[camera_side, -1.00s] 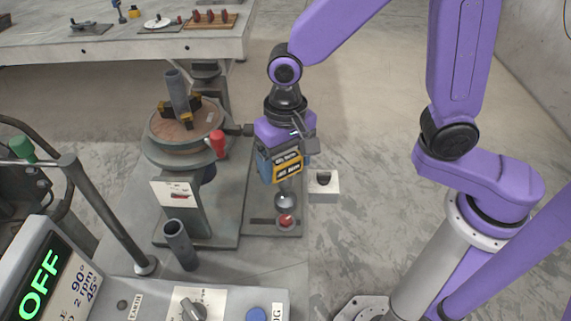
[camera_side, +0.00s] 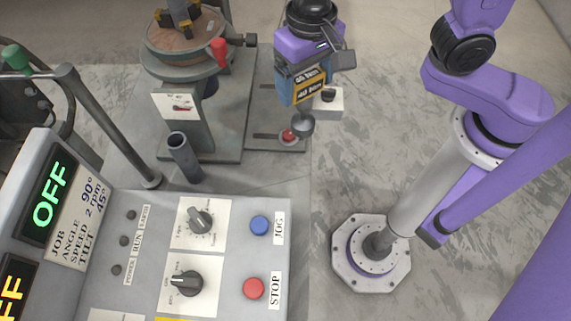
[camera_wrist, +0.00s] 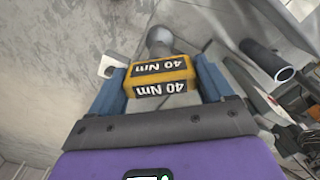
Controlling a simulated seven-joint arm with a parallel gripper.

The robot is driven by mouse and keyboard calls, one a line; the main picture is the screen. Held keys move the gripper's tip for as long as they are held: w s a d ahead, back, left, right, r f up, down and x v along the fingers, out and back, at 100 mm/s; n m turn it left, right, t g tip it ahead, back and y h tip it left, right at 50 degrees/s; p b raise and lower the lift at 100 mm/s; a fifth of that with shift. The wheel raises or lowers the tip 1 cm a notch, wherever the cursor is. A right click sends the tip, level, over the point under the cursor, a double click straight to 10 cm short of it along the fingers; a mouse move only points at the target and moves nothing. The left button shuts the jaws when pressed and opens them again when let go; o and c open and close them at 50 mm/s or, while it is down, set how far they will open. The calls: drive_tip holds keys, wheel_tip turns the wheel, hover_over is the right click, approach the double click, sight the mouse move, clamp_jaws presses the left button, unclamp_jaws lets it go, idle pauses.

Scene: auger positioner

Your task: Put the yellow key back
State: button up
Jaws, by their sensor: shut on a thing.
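The yellow key (camera_side: 310,87) has black labels reading 40 Nm. It also shows in the wrist view (camera_wrist: 165,68) between my blue fingers. My gripper (camera_wrist: 158,78) is shut on it and holds it above the floor-level base. A grey rounded end (camera_side: 303,124) hangs below the key, apparently part of it. A white block (camera_side: 333,110) with a dark opening on top stands just right of the key in the side view. It shows left of the key in the wrist view (camera_wrist: 107,67). Whether the key touches the block cannot be told.
The positioner's round table (camera_side: 150,45) with a red handle (camera_side: 219,48) stands left of my gripper. A red button (camera_side: 289,135) lies near the key's lower end. An upright grey tube (camera_side: 183,155) and the control panel (camera_side: 130,285) reading OFF are in front.

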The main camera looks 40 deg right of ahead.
drive_tip(key=s+d+r+n, duration=0.1)
drive_tip(key=s+d+r, duration=0.2)
drive_tip(key=s, duration=0.8)
drive_tip(key=w+a+f, duration=0.8)
drive_tip(key=a+f, duration=0.2)
drive_tip(key=f, duration=0.3)
drive_tip(key=shift+w, duration=0.35)
idle(0.3)
drive_tip(key=shift+f, duration=0.25)
drive_tip(key=o, duration=1.4)
